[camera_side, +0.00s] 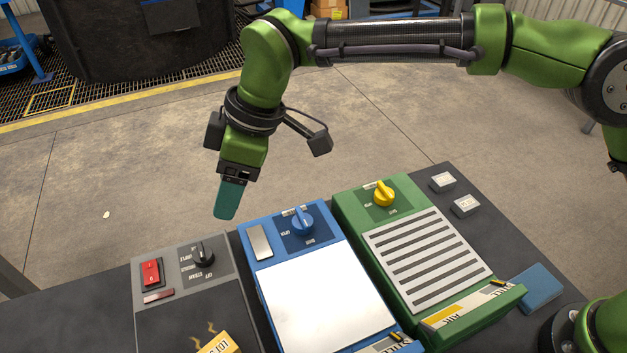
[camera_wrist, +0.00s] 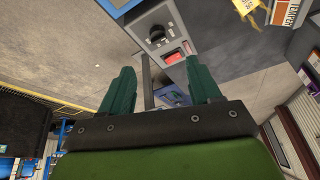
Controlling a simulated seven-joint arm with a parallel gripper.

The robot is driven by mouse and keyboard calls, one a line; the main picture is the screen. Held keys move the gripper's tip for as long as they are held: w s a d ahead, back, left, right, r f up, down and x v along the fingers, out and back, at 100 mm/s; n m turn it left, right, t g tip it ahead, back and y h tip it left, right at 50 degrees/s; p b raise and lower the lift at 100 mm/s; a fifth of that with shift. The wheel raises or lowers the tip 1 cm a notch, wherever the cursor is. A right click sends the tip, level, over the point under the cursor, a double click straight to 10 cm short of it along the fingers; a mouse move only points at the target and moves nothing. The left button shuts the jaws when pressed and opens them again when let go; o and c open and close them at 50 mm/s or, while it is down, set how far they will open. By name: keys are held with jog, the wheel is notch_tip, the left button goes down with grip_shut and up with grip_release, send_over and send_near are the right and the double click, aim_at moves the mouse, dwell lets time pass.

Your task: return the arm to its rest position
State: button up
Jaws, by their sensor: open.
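My gripper (camera_side: 227,199) is at the end of my green arm, in the air above the back edge of the dark table, over the gap behind the grey and blue units. In the wrist view its two teal fingers (camera_wrist: 160,90) stand apart with nothing between them. The grey unit (camera_side: 220,243) has a red switch (camera_side: 151,272) and a black knob (camera_side: 204,256). The blue unit (camera_side: 254,222) has a blue knob (camera_side: 302,222). The green unit (camera_side: 349,206) has a yellow knob (camera_side: 384,193) and a slatted grille (camera_side: 427,259).
Two small white-topped blocks (camera_side: 442,182) and (camera_side: 466,205) sit on the dark table (camera_side: 75,322) at the right. A blue block (camera_side: 538,287) lies near the green unit. A large black container (camera_side: 125,45) stands behind on the floor. The floor between is clear.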

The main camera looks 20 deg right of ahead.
jog(key=s+d+r+m+t, duration=0.1)
jog(key=s+d+m, duration=0.4)
jog(key=d, duration=0.8)
jog(key=s+d+r+m+t+h, duration=0.1)
jog(key=s+d+m, duration=0.4)
jog(key=d, duration=0.9)
jog(key=s+d+r+m+t+h, duration=0.1)
jog(key=s+d+m+t, duration=0.3)
jog(key=d+m, duration=0.4)
jog(key=shift+s+d+r, duration=0.7)
jog(key=shift+s+d, duration=0.1)
jog(key=shift+d, duration=2.35)
